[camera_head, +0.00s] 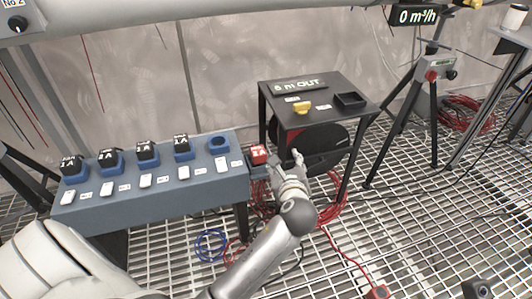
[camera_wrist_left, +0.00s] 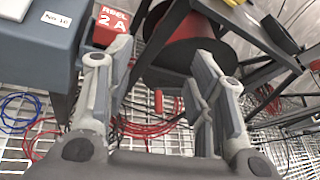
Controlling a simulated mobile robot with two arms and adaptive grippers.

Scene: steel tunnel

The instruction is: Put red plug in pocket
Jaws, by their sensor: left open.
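The red plug (camera_head: 259,155), a red block with a white label, sits in a small holder at the right end of the blue-grey bench. It also shows in the left wrist view (camera_wrist_left: 111,24), reading "REEL 2 A", near the left fingertip. My left gripper (camera_head: 287,160) is open and empty, just right of the plug. In the left wrist view its fingers (camera_wrist_left: 158,62) are spread apart, with no plug between them. An empty round blue pocket (camera_head: 218,143) is at the right end of the row. My right gripper is out of view.
Several black plugs stand in blue pockets along the bench (camera_head: 150,195). A dark table (camera_head: 318,95) behind my gripper carries a yellow piece (camera_head: 303,108) and a black tray (camera_head: 350,100). A cable reel (camera_head: 318,140) is under it. Red and blue cables lie on the grating.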

